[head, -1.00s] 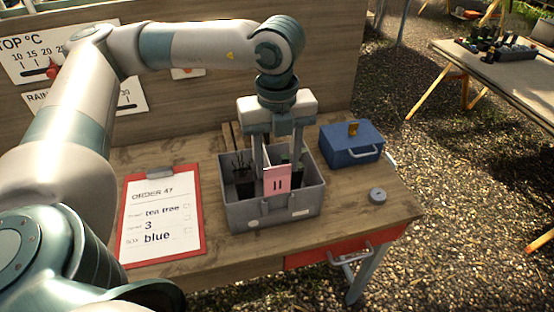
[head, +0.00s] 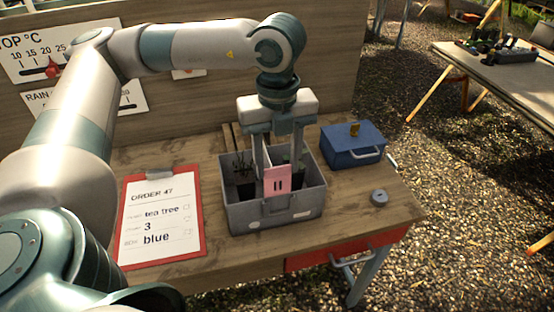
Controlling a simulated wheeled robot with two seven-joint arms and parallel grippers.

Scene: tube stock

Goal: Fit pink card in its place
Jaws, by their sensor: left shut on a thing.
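The pink card (head: 277,181) with two dark bars stands upright at the front wall of the grey crate (head: 240,216). My left gripper (head: 278,172) points down into the crate from above, its fingers on either side of the card's upper part, shut on it. The card's lower edge is near a holder on the crate's front wall; I cannot tell whether it sits inside it. Dark pots with plants (head: 245,180) stand in the crate, partly hidden by the fingers. My right gripper is not in view.
A blue box (head: 352,146) with a handle stands right of the crate. A small grey disc (head: 379,197) lies on the table (head: 345,215) at the right. A red clipboard (head: 122,245) with an order sheet lies to the left.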

